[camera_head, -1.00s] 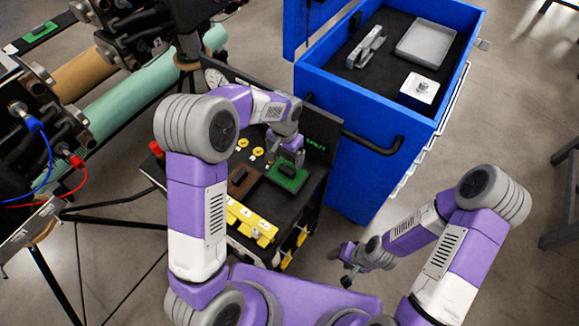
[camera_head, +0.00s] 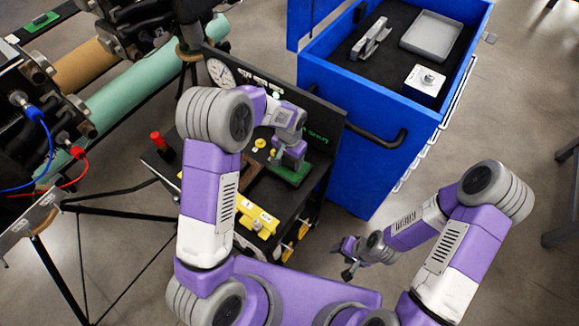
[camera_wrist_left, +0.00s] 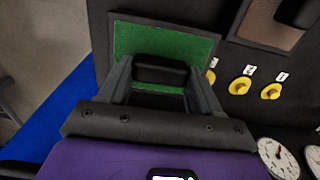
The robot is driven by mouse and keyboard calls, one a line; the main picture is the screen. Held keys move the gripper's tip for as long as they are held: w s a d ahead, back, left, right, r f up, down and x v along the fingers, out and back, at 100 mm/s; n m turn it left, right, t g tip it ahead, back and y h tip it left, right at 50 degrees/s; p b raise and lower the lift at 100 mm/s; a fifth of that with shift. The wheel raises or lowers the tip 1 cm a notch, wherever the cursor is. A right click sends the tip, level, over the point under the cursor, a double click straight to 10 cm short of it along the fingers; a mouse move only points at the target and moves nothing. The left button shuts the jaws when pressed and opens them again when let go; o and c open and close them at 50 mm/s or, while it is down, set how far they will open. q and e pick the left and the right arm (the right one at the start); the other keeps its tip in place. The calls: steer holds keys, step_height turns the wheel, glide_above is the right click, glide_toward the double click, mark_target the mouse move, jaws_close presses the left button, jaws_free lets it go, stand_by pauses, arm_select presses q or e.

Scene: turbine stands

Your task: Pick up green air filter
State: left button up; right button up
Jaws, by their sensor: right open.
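The green air filter (camera_head: 296,174) is a flat green plate with a black block handle on the dark cart top, and it also shows in the left wrist view (camera_wrist_left: 135,37). My left gripper (camera_head: 290,162) is at the filter from above. In the left wrist view the fingers of my left gripper (camera_wrist_left: 160,75) stand on either side of the black handle, close to its ends. Whether they press on it cannot be told. My right gripper (camera_head: 345,260) is open and empty, low beside the cart, away from the filter.
A brown filter (camera_wrist_left: 275,20) lies beside the green one. Yellow knobs (camera_wrist_left: 240,85) and a gauge (camera_head: 221,72) are close by. A yellow block (camera_head: 258,217) sits at the cart's front. A blue cabinet (camera_head: 375,130) stands right behind; turbine pipes (camera_head: 140,85) are at left.

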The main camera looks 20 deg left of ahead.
mark_target(289, 161)
arm_select(q)
steer(key=c, duration=0.8)
steer(key=shift+r, duration=0.1)
step_height(289, 161, up, 10)
steer(key=p, duration=0.1)
